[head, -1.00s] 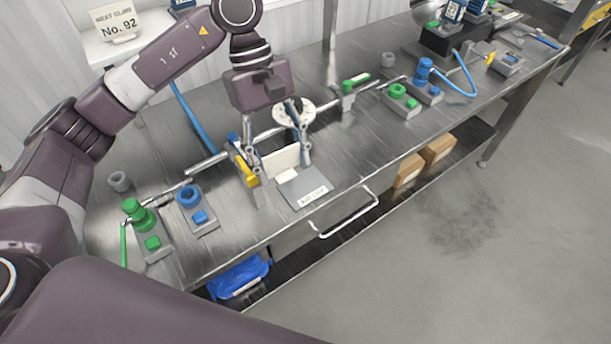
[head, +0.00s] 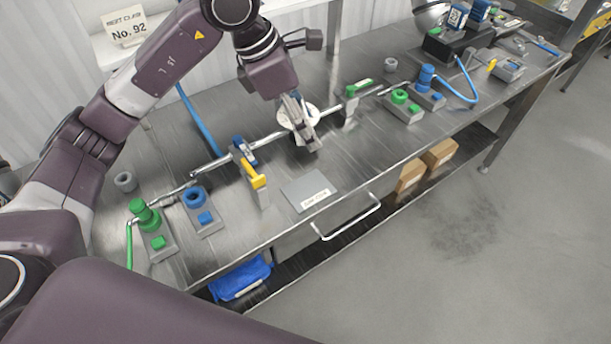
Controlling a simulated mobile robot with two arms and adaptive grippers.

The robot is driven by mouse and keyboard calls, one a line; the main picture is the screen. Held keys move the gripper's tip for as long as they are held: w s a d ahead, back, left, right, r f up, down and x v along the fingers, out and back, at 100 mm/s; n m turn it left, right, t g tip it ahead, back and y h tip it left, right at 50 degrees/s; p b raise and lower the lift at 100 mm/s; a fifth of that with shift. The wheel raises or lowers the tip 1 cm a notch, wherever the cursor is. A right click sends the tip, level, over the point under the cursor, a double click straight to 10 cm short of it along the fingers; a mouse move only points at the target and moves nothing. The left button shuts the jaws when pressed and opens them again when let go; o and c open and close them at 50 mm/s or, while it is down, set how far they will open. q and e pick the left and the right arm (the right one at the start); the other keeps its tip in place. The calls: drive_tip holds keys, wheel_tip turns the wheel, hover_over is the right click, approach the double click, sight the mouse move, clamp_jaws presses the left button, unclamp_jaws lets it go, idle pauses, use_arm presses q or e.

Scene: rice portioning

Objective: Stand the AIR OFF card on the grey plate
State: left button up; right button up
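The grey plate (head: 304,184) lies flat near the table's front edge, with a small white label strip along its front. Nothing stands on it. My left gripper (head: 309,144) hangs low above the table, behind the plate and apart from it, in front of a white disc. Its fingers show nearly edge-on, so I cannot tell whether they are closed or hold anything. I cannot make out the AIR OFF card; it may be hidden by the gripper. My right gripper is out of view.
A yellow-handled valve (head: 253,176) stands just left of the plate on the metal table (head: 345,165). A pipe with green and blue valves runs along the table. The white disc (head: 298,116) is close behind my gripper. A handle (head: 347,217) sticks out at the front edge.

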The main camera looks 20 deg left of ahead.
use_arm(q)
wheel_tip(320, 180, down, 11)
drive_tip(key=shift+f+p, duration=0.15)
drive_tip(key=shift+p, duration=0.7)
drive_tip(key=shift+f+p, duration=0.45)
drive_tip(key=shift+f, duration=2.05)
drive_tip(key=o, duration=0.9)
drive_tip(key=shift+o, duration=0.2)
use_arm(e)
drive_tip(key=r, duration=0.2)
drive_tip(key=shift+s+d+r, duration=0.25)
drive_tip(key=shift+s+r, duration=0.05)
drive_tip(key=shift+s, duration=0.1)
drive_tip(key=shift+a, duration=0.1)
use_arm(q)
drive_tip(key=shift+r, duration=0.25)
drive_tip(key=b+v, duration=0.3)
drive_tip(key=v, duration=0.9)
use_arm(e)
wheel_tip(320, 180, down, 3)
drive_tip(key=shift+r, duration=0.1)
